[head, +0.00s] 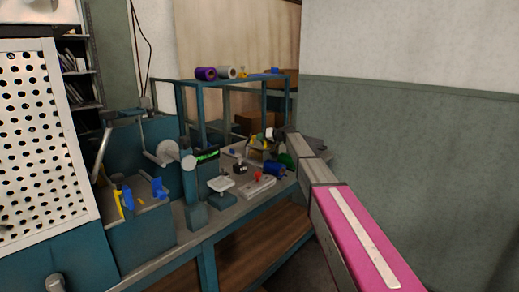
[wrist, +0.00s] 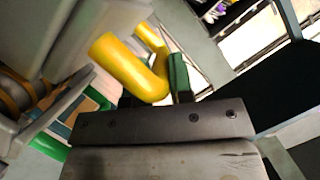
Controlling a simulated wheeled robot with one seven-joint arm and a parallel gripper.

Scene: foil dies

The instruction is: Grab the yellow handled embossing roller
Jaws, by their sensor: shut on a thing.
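The yellow handle (wrist: 128,66) of the roller is a thick, bent bar in the wrist view. It sits at my gripper (wrist: 153,84), between a green-faced finger on the right and a dark finger mostly hidden behind the handle. My gripper is shut on it. The roller's other end is not clearly visible. In the head view, my gripper (head: 270,136) is at the far right part of the bench, with a small patch of yellow (head: 255,143) beside it. My arm hides part of that area.
The bench (head: 222,219) holds a blue roll (head: 275,168), a white-topped press (head: 221,184) and a red-knobbed piece (head: 258,176). A teal rack (head: 180,100) behind carries a purple roll (head: 205,73) and a grey roll (head: 227,72). A wall (head: 420,140) stands at right.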

